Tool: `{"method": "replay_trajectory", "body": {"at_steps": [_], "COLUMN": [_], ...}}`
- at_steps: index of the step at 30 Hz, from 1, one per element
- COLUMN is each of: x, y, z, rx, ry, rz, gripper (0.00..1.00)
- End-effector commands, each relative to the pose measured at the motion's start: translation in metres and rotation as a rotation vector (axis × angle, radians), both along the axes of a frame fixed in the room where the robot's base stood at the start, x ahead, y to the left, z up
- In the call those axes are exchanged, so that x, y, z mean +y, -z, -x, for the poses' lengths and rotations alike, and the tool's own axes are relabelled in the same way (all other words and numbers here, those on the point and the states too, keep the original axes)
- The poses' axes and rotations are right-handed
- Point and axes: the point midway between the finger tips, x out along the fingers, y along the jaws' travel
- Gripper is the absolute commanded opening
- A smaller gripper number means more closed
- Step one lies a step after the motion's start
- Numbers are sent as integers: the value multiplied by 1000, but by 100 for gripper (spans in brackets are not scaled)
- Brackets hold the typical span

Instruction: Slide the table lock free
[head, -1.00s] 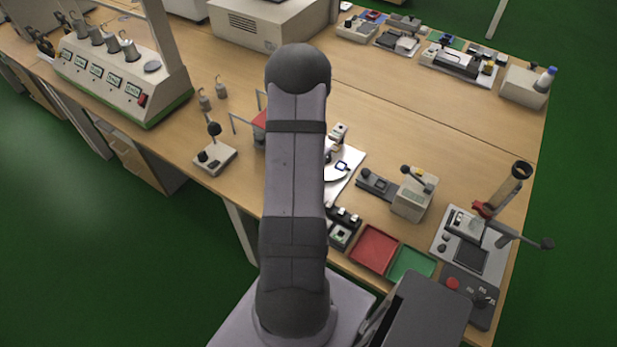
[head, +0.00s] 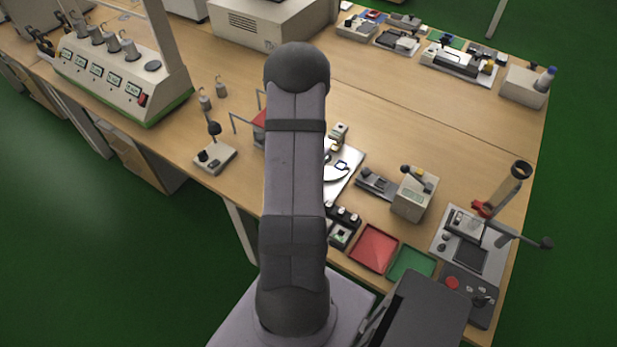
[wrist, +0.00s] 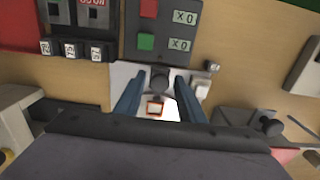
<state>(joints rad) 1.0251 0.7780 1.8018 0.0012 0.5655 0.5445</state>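In the wrist view my gripper (wrist: 159,82) is open, with its two blue fingers apart. A dark round knob (wrist: 158,80) shows in the gap between the fingertips, on a pale plate (wrist: 121,77). I cannot tell whether the fingers touch it. A small orange-framed square (wrist: 155,108) lies nearer, also between the fingers. I cannot tell for sure which part is the table lock. In the head view a white plate (head: 348,180) with a round disc shows right of my arm, which hides its left part and my gripper.
In the wrist view a dark box (wrist: 162,45) with red and green buttons stands beyond the fingers. Small numbered blocks (wrist: 70,48) are at the left, and a black-knobbed device (wrist: 270,125) at the right. Red (head: 374,247) and green (head: 411,264) trays lie at the table's front edge.

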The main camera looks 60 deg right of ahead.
Motion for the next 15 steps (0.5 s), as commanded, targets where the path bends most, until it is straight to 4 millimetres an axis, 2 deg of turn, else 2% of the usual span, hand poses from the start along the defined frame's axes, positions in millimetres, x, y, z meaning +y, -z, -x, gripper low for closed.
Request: {"method": "replay_trajectory", "body": {"at_steps": [5, 15], "x": [-1, -1], "y": [-5, -33], "z": [0, 0], "rx": [-1, -1], "ry": [0, 0], "rz": [3, 3], "gripper": [36, 36]}}
